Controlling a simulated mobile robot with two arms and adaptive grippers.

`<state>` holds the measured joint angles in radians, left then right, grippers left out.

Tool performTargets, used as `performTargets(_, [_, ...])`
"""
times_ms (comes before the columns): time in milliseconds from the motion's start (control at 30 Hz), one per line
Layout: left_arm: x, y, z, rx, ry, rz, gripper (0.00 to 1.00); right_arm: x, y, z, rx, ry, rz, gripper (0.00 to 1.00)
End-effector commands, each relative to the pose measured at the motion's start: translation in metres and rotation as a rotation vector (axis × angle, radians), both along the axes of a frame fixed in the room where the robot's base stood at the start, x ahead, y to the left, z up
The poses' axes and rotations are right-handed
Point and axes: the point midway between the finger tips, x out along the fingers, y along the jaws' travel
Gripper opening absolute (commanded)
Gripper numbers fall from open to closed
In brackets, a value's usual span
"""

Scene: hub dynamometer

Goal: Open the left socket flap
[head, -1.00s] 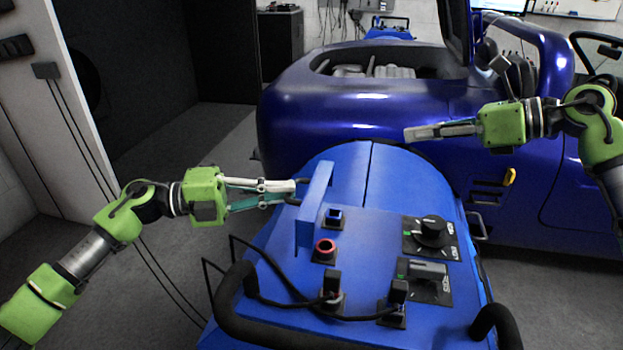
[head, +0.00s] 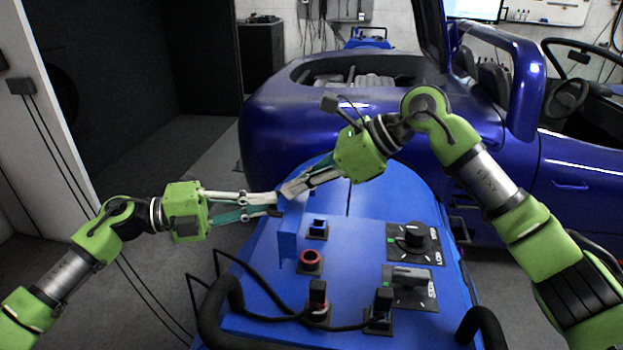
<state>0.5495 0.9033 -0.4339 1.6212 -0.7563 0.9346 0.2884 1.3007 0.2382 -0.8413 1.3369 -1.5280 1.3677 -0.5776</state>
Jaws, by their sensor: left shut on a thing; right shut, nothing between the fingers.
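The left socket flap (head: 289,236) is a blue panel standing upright at the left side of the blue dynamometer's sloping top, beside a blue socket (head: 318,228) and a red-ringed socket (head: 310,260). My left gripper (head: 277,204) reaches it from the left and is shut at its left face, apparently on its small dark handle, which the fingers mostly hide. My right gripper (head: 286,190) is shut and empty. Its fingertips are at the flap's upper edge and cover the top; I cannot tell if they touch it.
Two black plugs (head: 318,293) (head: 383,298) with cables sit in the front sockets. A rotary knob (head: 413,236) and a grey switch (head: 411,276) are at the right. Black bar handles (head: 223,299) flank the panel. A blue car (head: 340,115) stands behind.

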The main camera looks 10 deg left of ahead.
Motion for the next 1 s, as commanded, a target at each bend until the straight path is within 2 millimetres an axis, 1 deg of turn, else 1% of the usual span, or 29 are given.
performTargets(33, [0.006, 0.004, 0.007, -0.01, -0.012, 0.023, 0.0, -0.001, 0.003, -0.008, -0.01, 0.007, 0.004, 0.0])
performTargets(100, [0.006, 0.004, 0.007, -0.01, -0.012, 0.022, 0.0, -0.001, 0.004, -0.01, -0.012, 0.007, 0.002, 0.0])
performTargets(433, [0.006, 0.004, 0.007, -0.011, -0.012, 0.022, 0.0, 0.0, 0.004, -0.014, -0.018, 0.011, 0.0, 0.0])
performTargets(600, [0.006, 0.004, 0.007, -0.011, -0.012, 0.022, 0.0, 0.0, 0.017, -0.018, -0.019, 0.011, 0.0, 0.0])
performTargets(800, [0.006, 0.003, 0.008, -0.012, -0.013, 0.02, 0.0, -0.001, 0.018, -0.018, -0.017, 0.012, 0.003, 0.0])
performTargets(833, [0.005, 0.003, 0.008, -0.012, -0.013, 0.019, 0.13, -0.001, 0.018, -0.018, -0.016, 0.012, 0.003, 0.0])
performTargets(867, [0.005, 0.002, 0.008, -0.013, -0.014, 0.019, 0.2, -0.001, 0.018, -0.018, -0.016, 0.012, 0.003, 0.0])
performTargets(900, [0.005, 0.002, 0.008, -0.014, -0.013, 0.018, 0.25, -0.001, 0.019, -0.018, -0.016, 0.012, 0.003, 0.0])
performTargets(1000, [0.005, 0.002, 0.007, -0.012, -0.011, 0.016, 0.25, -0.002, 0.019, -0.018, -0.017, 0.013, 0.005, 0.0])
